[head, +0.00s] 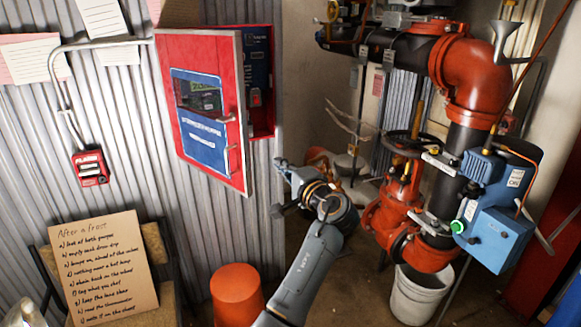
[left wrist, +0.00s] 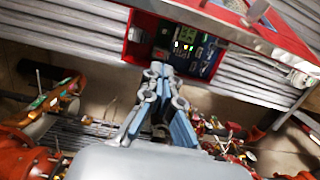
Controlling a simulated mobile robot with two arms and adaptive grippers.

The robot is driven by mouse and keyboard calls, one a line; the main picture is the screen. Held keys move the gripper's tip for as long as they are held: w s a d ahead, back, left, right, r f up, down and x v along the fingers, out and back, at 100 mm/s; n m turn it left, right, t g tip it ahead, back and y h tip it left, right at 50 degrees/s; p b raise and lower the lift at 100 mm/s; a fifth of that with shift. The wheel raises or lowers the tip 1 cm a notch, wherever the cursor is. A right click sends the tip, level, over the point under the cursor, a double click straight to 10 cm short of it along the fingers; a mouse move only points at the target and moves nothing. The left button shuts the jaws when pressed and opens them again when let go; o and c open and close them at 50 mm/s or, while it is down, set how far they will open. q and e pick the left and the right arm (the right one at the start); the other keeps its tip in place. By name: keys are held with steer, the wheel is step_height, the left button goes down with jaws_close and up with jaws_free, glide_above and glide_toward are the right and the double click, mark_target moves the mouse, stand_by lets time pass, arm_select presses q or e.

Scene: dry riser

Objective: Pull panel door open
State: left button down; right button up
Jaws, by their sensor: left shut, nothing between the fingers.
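The red panel door (head: 210,110) with a blue label stands partly open in the head view, swung out to the left of its red box (head: 262,80). A small handle (head: 231,148) is near its right edge. My left gripper (head: 281,166) is to the right of the door's lower edge, apart from it, shut and empty. In the left wrist view its closed fingers (left wrist: 157,70) point toward the open box (left wrist: 135,48), where lit electronics show. The door (left wrist: 235,25) spans the upper right there. My right gripper is not in view.
Red and black pipes (head: 470,75) with valves and a blue actuator box (head: 492,235) stand at the right. A white bucket (head: 418,295) and an orange bucket (head: 236,290) are on the floor. A cardboard sign (head: 105,265) leans at lower left. A red switch box (head: 90,167) is on the wall.

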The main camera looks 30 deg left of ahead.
arm_select(q)
steer(key=a+p, duration=0.3)
steer(key=a, duration=0.4)
steer(key=shift+f, duration=0.15)
steer(key=shift+w, duration=0.15)
